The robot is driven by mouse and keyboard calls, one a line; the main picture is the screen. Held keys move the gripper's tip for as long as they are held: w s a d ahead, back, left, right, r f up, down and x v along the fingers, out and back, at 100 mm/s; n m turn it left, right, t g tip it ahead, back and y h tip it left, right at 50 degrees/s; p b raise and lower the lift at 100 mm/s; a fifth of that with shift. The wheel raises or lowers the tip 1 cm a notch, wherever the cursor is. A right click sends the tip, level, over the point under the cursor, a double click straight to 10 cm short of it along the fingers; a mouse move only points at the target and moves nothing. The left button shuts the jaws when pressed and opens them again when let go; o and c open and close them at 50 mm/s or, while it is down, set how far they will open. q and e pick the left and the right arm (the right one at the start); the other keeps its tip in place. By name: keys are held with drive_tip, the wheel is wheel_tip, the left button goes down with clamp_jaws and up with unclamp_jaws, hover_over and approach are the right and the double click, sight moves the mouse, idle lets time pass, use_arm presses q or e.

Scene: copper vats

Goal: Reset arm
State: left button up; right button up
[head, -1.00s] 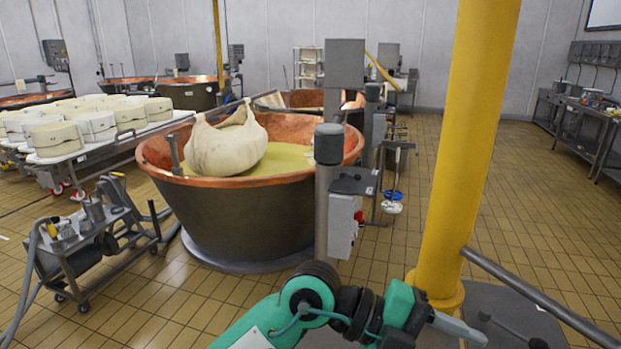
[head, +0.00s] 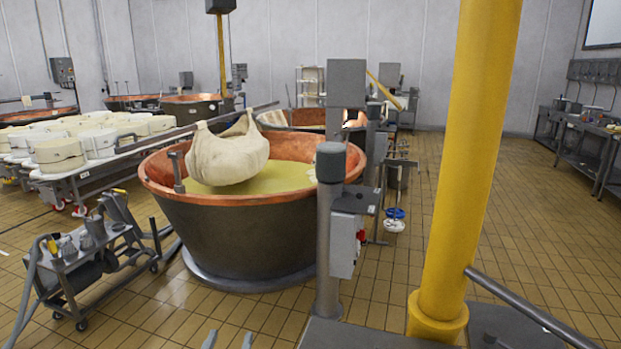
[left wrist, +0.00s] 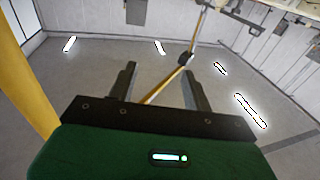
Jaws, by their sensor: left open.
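My left gripper (head: 228,341) shows only as two grey fingertips at the bottom edge of the head view, apart from each other. In the left wrist view the left gripper (left wrist: 160,88) has its two dark fingers spread, with nothing between them but the distant background. The rest of the left arm is out of the head view. My right gripper is in neither view.
A copper vat (head: 250,235) with a hanging cloth bundle (head: 229,158) stands ahead. A grey post with a control box (head: 345,245) and a yellow column (head: 470,160) stand to its right. A wheeled cart (head: 90,262) is at left. Tiled floor lies open at right.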

use_arm(q)
drive_tip(key=s+a+f+g+y, duration=0.1)
drive_tip(key=s+a+f+g, duration=0.15)
drive_tip(key=f, duration=0.25)
drive_tip(key=s+a+f+g, duration=0.2)
drive_tip(key=s+f+g, duration=0.1)
drive_tip(key=f, duration=0.3)
drive_tip(key=s+a+f+m+g, duration=0.1)
drive_tip(key=s+a+f+g, duration=0.1)
drive_tip(key=s+f+g, duration=0.55)
drive_tip(key=s+a+f+g, duration=0.2)
drive_tip(key=s+f, duration=0.3)
drive_tip(key=s, duration=0.6)
wheel_tip(320, 180, down, 30)
drive_tip(key=f+g, duration=0.1)
drive_tip(key=g, duration=0.1)
drive_tip(key=s+a+f, duration=0.3)
drive_tip(key=s+f, duration=1.7)
drive_tip(key=shift+s+m+g, duration=0.15)
drive_tip(key=shift+m+g, duration=0.25)
